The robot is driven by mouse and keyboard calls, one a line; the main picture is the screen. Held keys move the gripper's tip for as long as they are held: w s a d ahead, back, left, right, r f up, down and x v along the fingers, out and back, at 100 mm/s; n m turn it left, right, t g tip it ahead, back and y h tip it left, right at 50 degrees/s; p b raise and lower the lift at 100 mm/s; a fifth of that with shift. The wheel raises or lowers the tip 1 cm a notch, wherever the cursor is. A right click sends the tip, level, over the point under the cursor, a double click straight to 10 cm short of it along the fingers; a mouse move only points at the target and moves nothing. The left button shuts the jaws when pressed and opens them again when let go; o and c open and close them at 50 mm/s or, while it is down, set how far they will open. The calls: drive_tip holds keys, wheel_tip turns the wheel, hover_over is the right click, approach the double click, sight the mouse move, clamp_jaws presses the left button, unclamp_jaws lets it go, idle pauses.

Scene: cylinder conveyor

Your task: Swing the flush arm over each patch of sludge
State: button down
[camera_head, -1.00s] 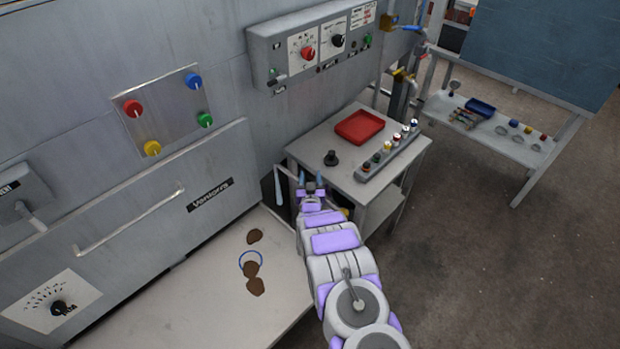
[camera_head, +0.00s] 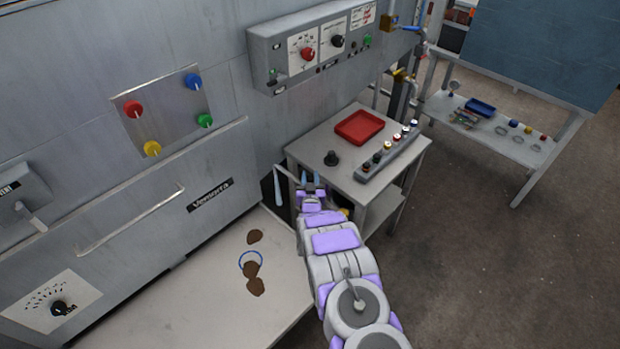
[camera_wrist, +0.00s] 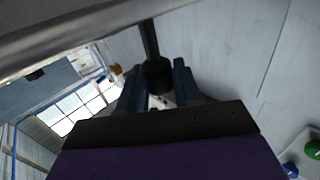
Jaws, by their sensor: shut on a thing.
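Three brown sludge patches lie on the pale tray surface (camera_head: 190,290): an upper one (camera_head: 255,236), a middle one (camera_head: 251,270) and a lower one (camera_head: 256,287). The middle and lower ones touch or overlap. A thin blue ring (camera_head: 241,257) circles around the upper part of the middle patch. The flush arm (camera_head: 284,172) is a thin grey bar with a pale blue hanging nozzle (camera_head: 278,191), to the right of and beyond the patches. My gripper (camera_head: 311,181) is at the bar's right end. In the wrist view its blue fingers are shut on the dark handle (camera_wrist: 157,74).
A grey machine wall with a long rail handle (camera_head: 130,220) stands at left. A small table (camera_head: 345,190) with a red tray (camera_head: 359,127), a black knob (camera_head: 331,158) and a button strip (camera_head: 389,152) stands just beyond my gripper. Open floor lies to the right.

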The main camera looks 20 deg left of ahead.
drive_tip(key=shift+s, duration=0.1)
drive_tip(key=s+n+g+y+p, duration=0.2)
drive_tip(key=s+n+g+y, duration=0.4)
drive_tip(key=s+y, duration=0.2)
drive_tip(key=shift+s+a+n+g+p, duration=0.4)
drive_tip(key=shift+s+a, duration=0.05)
drive_tip(key=shift+s, duration=0.1)
drive_tip(key=c, duration=0.9)
unclamp_jaws()
